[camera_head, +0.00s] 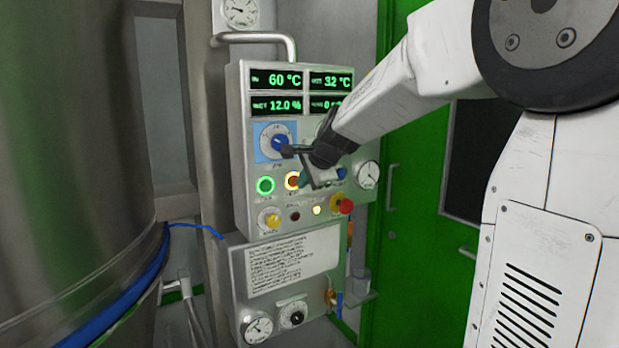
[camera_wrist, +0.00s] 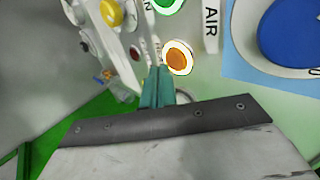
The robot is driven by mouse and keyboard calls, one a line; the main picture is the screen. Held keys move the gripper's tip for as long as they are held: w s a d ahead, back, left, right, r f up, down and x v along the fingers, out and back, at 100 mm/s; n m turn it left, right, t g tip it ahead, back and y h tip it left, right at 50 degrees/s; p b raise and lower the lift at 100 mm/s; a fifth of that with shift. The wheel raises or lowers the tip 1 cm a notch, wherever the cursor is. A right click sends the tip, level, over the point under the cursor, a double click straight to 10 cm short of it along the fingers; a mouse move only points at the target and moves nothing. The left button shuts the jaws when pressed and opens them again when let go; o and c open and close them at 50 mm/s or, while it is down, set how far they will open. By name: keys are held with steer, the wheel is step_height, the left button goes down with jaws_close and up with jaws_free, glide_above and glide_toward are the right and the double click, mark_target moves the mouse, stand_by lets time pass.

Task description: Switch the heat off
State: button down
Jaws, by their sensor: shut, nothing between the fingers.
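The control panel (camera_head: 250,205) is a grey box with displays, knobs and buttons. An amber button with a lit ring (camera_head: 293,180) sits in its middle row, right of a green-ringed button (camera_head: 265,186). The amber button also shows in the wrist view (camera_wrist: 177,58), glowing; its label is partly hidden. My gripper (camera_head: 305,179) is in front of the panel, just right of the amber button. In the wrist view its teal fingers (camera_wrist: 157,72) are together and empty, their tips just below and left of that button. I cannot tell whether they touch the panel.
A blue knob (camera_head: 279,142) on a blue plate is above the amber button. A yellow knob (camera_head: 269,220) and a red mushroom button (camera_head: 342,206) are below. The displays (camera_head: 277,79) read 60 °C and 32 °C. A large steel vessel (camera_head: 70,150) fills the left.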

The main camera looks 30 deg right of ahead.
mark_target(294, 181)
steer(key=shift+w, duration=0.75)
steer(key=shift+w, duration=0.1)
steer(key=shift+w+r, duration=0.25)
steer(key=shift+w, duration=0.35)
